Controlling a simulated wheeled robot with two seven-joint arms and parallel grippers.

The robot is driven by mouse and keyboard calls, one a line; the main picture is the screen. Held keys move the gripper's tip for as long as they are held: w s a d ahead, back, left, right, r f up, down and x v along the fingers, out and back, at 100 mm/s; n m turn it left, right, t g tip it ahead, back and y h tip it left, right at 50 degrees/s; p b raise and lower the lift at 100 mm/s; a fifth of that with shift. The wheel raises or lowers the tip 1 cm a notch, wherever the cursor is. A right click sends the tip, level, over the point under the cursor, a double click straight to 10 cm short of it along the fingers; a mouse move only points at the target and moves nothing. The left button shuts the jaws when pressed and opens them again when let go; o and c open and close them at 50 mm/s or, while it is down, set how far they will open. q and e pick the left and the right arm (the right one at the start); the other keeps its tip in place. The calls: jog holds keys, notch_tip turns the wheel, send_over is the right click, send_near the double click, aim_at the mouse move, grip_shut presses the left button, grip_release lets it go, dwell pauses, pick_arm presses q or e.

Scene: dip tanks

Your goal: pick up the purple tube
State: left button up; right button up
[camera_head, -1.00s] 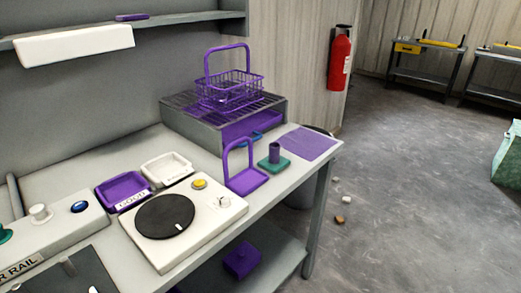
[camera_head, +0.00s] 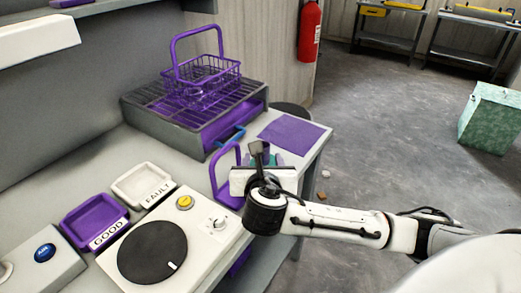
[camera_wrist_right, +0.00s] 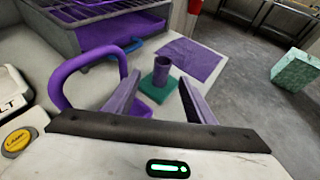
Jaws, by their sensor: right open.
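The purple tube (camera_wrist_right: 161,68) stands upright on a square green base (camera_wrist_right: 152,93) near the bench's front edge. In the right wrist view my right gripper (camera_wrist_right: 160,78) is open, with one finger on each side of the tube in the picture. The tube appears beyond the fingers, with nothing held between them. In the head view the right gripper (camera_head: 259,152) hides most of the tube, and only part of the green base (camera_head: 289,158) shows. My left gripper is not in view.
A purple looped holder (camera_wrist_right: 58,85) stands close left of the tube. Behind are a slatted grey box (camera_head: 150,112) with a purple wire basket (camera_head: 205,70) on it and a flat purple mat (camera_head: 291,132). A dial unit (camera_head: 197,215) and two trays lie left.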

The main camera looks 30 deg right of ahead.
jog(key=x, duration=0.6)
jog(key=shift+w+d+f, duration=0.15)
jog(key=shift+d+f, duration=0.05)
jog(key=shift+d, duration=0.1)
jog(key=c, duration=1.2)
jog(key=shift+r, duration=0.1)
